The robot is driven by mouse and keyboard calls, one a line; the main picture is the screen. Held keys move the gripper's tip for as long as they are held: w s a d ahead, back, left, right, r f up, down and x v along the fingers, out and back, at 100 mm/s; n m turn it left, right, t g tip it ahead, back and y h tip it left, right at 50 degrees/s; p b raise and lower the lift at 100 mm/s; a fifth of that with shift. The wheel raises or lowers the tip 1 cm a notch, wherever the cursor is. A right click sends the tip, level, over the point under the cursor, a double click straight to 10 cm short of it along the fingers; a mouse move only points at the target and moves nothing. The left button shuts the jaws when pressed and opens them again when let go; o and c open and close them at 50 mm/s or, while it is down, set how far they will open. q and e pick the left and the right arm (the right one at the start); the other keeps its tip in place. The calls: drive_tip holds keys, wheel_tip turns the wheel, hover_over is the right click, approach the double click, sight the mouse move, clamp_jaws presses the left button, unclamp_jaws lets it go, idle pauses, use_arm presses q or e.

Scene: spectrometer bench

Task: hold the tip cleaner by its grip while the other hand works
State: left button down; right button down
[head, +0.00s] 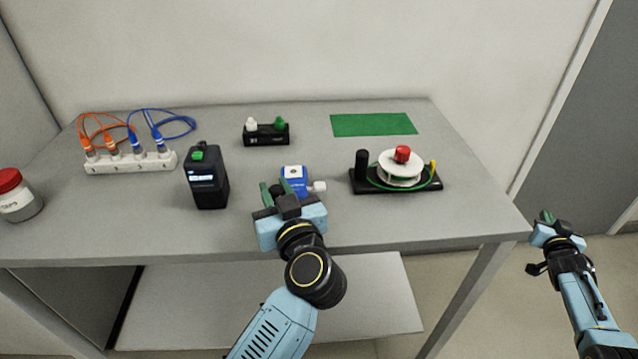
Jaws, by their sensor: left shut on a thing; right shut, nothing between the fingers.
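The tip cleaner (297,187) appears to be the small blue and white device near the middle front of the table, with a white knob at its right side. My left gripper (276,195) reaches it from the front and is shut on it. The fingers and wrist hide its lower part, so I cannot tell whether it touches the table. My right gripper (546,217) is shut and empty, off the table's right end and well apart from the tip cleaner.
On the grey table (300,222) stand a black box with a green button (206,178), a white port strip (130,162) with orange and blue cables, a small black holder (266,134), a reel on a black base (396,178) and a red-lidded jar (18,196). A green mat (374,124) lies at the back.

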drive_tip(key=w+a+r+m+t+h, duration=0.1)
drive_tip(key=w+r, duration=0.4)
drive_tip(key=r, duration=0.5)
drive_tip(key=w+a+r+m+h, duration=0.1)
drive_tip(key=w+a+r, duration=0.1)
drive_tip(key=w+r, duration=0.55)
drive_tip(key=w+a+r+m+y, duration=0.1)
drive_tip(key=w+a+r, duration=0.2)
drive_tip(key=a+r, duration=0.55)
drive_tip(key=w+a+r+y, duration=0.15)
drive_tip(key=a+y, duration=0.25)
drive_tip(key=a, duration=0.8)
drive_tip(key=n+g+y, duration=0.7)
drive_tip(key=g+y, duration=0.1)
drive_tip(key=y, duration=0.1)
hover_over(322, 188)
drive_tip(key=shift+f, duration=0.1)
drive_tip(key=shift+f, duration=4.35)
